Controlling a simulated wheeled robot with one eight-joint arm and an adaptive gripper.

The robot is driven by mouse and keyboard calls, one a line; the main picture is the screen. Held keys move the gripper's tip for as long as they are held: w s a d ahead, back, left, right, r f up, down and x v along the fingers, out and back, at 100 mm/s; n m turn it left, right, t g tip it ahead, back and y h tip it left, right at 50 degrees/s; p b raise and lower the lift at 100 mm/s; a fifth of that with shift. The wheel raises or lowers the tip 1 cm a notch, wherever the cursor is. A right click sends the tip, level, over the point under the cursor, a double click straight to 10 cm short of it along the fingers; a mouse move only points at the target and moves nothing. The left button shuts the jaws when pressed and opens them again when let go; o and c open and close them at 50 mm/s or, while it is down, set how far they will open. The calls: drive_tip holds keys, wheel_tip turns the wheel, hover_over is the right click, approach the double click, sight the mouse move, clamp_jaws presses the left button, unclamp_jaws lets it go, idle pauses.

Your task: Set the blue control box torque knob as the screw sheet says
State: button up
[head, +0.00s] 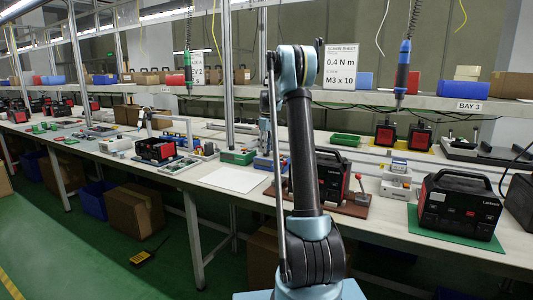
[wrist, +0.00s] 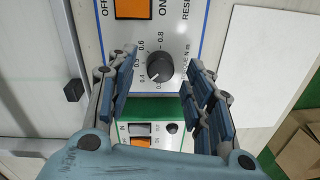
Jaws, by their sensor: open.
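The blue control box (wrist: 195,20) fills the upper wrist view, with a white face, a blue border and an orange switch. Its dark torque knob (wrist: 160,68) has a printed scale around it, with 0.4, 0.6 and 0.8 readable and N m beside it. The knob's light mark seems to point down-left, near 0.4, but is too small to read surely. My gripper (wrist: 160,57) is open, its fingers on either side of the knob and apart from it. In the head view the box (head: 263,163) is partly hidden by my arm. The screw sheet (head: 340,68) reads 0.4 N m, M3 x 10.
A second panel with green edges (wrist: 160,107) and its own small knob lies just below in the wrist view. A white sheet (head: 232,179) lies on the bench. A black-and-red case (head: 332,175) stands right of my arm. A blue screwdriver (head: 402,70) hangs above.

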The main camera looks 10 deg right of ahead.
wheel_tip(320, 180, up, 10)
drive_tip(key=shift+w+d, duration=0.15)
drive_tip(key=shift+w, duration=0.05)
idle(0.4)
